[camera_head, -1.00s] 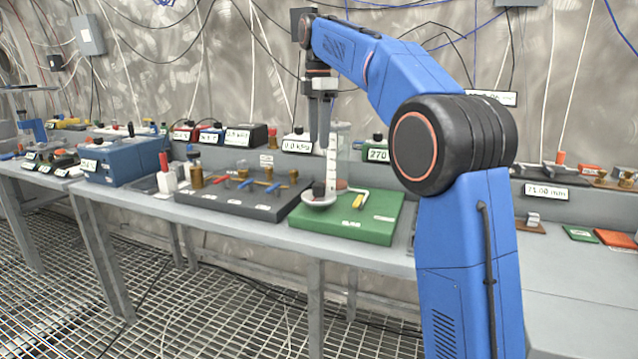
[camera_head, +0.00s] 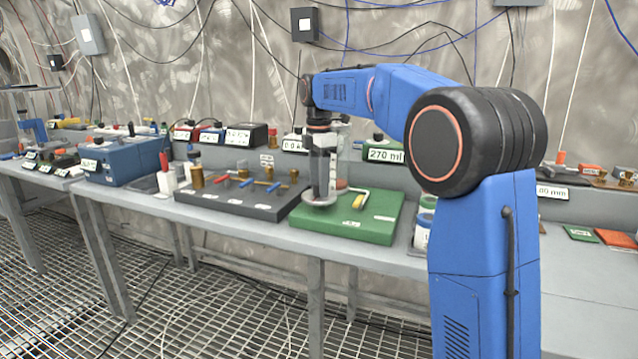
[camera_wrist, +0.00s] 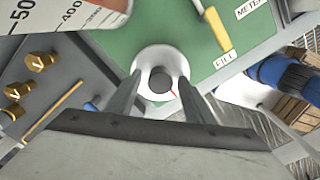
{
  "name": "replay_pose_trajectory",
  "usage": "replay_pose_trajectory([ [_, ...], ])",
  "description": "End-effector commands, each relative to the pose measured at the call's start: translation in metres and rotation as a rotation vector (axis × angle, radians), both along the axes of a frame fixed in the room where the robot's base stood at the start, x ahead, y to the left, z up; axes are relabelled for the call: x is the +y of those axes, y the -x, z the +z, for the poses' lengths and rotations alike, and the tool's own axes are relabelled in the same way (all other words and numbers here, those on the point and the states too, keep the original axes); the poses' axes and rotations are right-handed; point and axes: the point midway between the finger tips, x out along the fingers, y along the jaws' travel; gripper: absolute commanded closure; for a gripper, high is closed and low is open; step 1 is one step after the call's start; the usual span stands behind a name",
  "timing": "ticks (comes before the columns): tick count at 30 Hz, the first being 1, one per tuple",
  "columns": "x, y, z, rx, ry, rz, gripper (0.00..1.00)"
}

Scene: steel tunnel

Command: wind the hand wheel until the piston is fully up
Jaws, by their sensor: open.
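The hand wheel is a pale disc (camera_head: 318,201) with a dark central knob, low on the front of the green board (camera_head: 345,229). In the wrist view the wheel (camera_wrist: 148,60) and its knob (camera_wrist: 160,80) lie between the fingertips. My gripper (camera_head: 322,198) points straight down over the wheel, open; it also shows in the wrist view (camera_wrist: 160,84). Contact with the knob cannot be told. The clear graduated cylinder (camera_head: 344,150) stands behind my gripper, partly hidden. Its scale (camera_wrist: 40,18) shows at the wrist view's upper left. A reddish part, perhaps the piston (camera_head: 341,184), shows low in it.
A yellow-handled lever (camera_head: 358,201) lies right of the wheel, near a FILL label (camera_wrist: 225,59). A display (camera_head: 386,155) behind reads 270 ml. A dark board (camera_head: 235,200) with brass fittings is to the left. A white-and-blue bottle (camera_head: 422,232) stands right of the green board.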

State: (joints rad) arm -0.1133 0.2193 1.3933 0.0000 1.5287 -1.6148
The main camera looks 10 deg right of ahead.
Motion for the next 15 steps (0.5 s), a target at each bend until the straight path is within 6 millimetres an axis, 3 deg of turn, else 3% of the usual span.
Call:
replay_pose_trajectory([
  [8,0.0,0.0001,-0.001,0.0,0.0,0.0,0.53],
  [13,0.0,0.0001,-0.0009,0.0,0.0,0.0,0.93],
  [15,0.0,0.0001,-0.0009,0.0,0.0,0.0,0.94],
])
